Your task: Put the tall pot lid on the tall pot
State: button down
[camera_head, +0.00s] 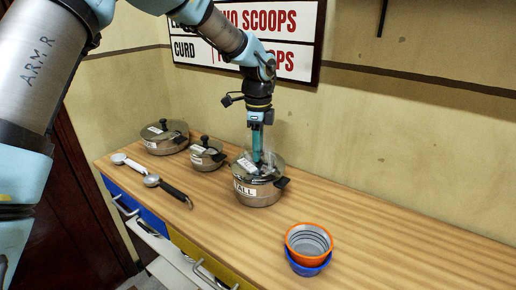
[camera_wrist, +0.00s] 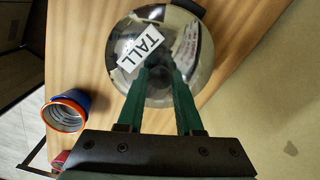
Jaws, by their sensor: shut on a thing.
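The tall pot (camera_head: 258,194) is a steel pot with a black side handle and a white "TALL" label, standing on the wooden counter. The shiny tall pot lid (camera_head: 268,163) is at the pot's top; I cannot tell if it is fully seated. My gripper (camera_head: 258,158) points down over the pot, shut on the lid's handle. In the wrist view, the lid (camera_wrist: 125,38) fills the space beyond my gripper (camera_wrist: 160,68), with a "TALL" label in sight.
Two lidded pots, a larger one (camera_head: 164,138) and a smaller one (camera_head: 206,156), stand to the left. Two ladle-like utensils (camera_head: 168,188) lie near the front edge. Stacked orange and blue bowls (camera_head: 308,246) stand front right. The right counter is clear; a wall is behind.

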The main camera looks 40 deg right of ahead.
jog(key=shift+f, duration=0.5)
jog(key=c, duration=0.8)
grip_release()
jog(key=shift+c, duration=0.2)
notch_tip(320, 180, up, 11)
jog(key=p, duration=0.8)
